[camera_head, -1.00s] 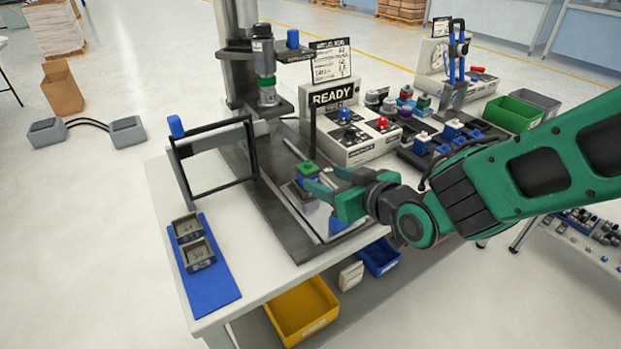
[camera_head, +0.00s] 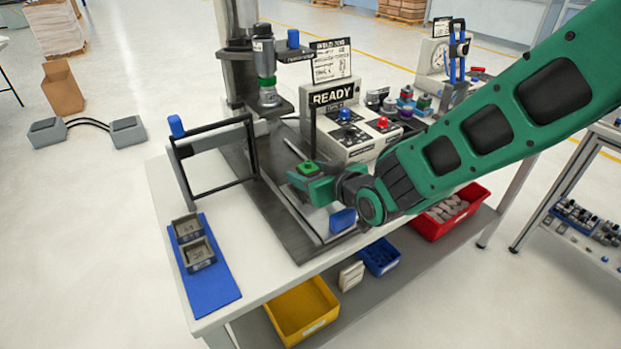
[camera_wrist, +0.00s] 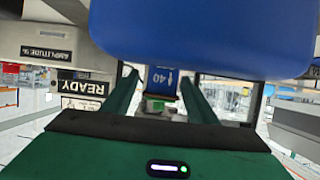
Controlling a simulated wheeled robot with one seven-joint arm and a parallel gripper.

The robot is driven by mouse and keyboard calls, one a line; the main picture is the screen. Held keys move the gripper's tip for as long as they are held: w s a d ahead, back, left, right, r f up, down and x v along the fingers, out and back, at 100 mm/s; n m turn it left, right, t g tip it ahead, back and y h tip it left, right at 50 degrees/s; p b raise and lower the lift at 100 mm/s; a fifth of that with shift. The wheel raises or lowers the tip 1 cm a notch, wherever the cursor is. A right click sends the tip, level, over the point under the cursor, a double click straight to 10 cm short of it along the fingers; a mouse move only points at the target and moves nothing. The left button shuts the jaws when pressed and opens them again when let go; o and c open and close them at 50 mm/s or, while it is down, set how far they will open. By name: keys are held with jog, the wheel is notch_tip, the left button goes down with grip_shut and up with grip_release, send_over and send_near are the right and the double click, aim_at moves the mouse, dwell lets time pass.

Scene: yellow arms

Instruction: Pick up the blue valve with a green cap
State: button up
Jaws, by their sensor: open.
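The green cap (camera_head: 308,168) of the valve shows in the head view, on the dark fixture plate in the middle of the table. Its blue body is hidden there behind my gripper (camera_head: 303,185). In the wrist view the blue valve body (camera_wrist: 160,78), marked "40", stands between the far ends of my two green fingers, with the green cap (camera_wrist: 155,104) below it in that picture. My gripper (camera_wrist: 160,92) is open, with a finger on each side of the valve. I cannot tell whether either finger touches it.
A blue block (camera_head: 342,220) sits near the fixture's front edge, close under my wrist. A black frame (camera_head: 215,160) and press column (camera_head: 264,75) stand behind left. The READY control box (camera_head: 345,135) is behind right. A blue mat (camera_head: 212,275) holds two grey blocks.

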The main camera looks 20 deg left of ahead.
jog(key=c, duration=1.2)
jog(key=shift+o, duration=0.2)
jog(key=shift+r, duration=0.1)
